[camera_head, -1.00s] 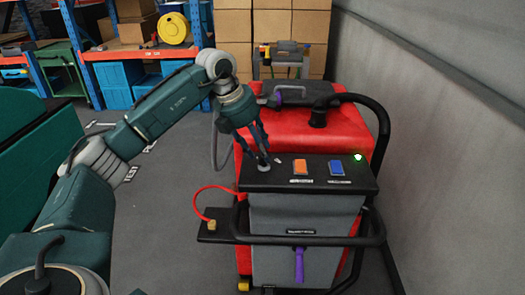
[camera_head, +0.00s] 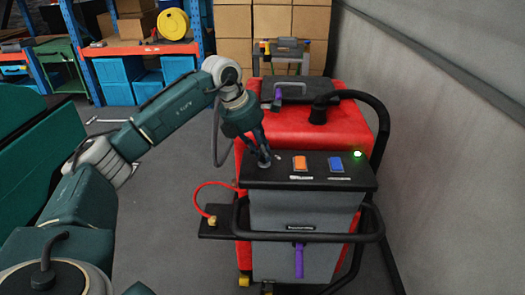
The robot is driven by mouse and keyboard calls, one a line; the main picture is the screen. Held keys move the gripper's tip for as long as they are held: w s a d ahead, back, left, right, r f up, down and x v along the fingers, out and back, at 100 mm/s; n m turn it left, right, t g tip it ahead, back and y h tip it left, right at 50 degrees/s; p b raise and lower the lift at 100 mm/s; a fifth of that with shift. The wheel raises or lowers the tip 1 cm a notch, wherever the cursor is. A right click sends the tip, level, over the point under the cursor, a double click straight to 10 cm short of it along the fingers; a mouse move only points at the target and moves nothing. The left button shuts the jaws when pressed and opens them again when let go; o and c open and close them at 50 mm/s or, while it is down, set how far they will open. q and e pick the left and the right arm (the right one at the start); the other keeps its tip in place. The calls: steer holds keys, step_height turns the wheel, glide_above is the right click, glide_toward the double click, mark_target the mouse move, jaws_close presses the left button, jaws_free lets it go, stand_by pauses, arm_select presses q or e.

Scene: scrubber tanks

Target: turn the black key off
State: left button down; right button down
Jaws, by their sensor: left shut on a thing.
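A red and grey scrubber machine (camera_head: 303,217) stands in front of me. Its black top panel (camera_head: 318,182) carries an orange switch (camera_head: 300,163), a blue switch (camera_head: 336,164) and a lit green light (camera_head: 357,154). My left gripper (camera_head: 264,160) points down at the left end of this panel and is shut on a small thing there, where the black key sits. The fingers cover most of the key, so its angle cannot be told. My right gripper is not in view.
A grey wall (camera_head: 430,120) runs close along the machine's right side. Shelves with blue bins (camera_head: 117,80) and stacked cardboard boxes (camera_head: 240,30) stand behind. A black handle bar (camera_head: 310,239) and a red hose (camera_head: 200,195) are at the machine's front. Grey floor lies open to the left.

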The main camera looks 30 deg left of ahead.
arm_select(q)
steer(key=shift+n, duration=0.3)
steer(key=n+y+b, duration=0.1)
steer(key=n, duration=0.2)
steer(key=n+y, duration=0.1)
steer(key=n, duration=0.1)
steer(key=shift+s+d+n+t+b, duration=0.1)
steer(key=shift+n+t+b, duration=0.3)
steer(key=n+y, duration=0.1)
steer(key=n, duration=0.1)
steer(key=n+y+b, duration=0.1)
steer(key=n, duration=0.2)
steer(key=shift+r+g, duration=0.15)
steer(key=shift+g, duration=0.15)
steer(key=shift+n, duration=0.4)
steer(key=c, duration=1.6)
jaws_free()
steer(key=shift+s, duration=0.1)
steer(key=shift+c, duration=0.2)
steer(key=shift+d, duration=0.1)
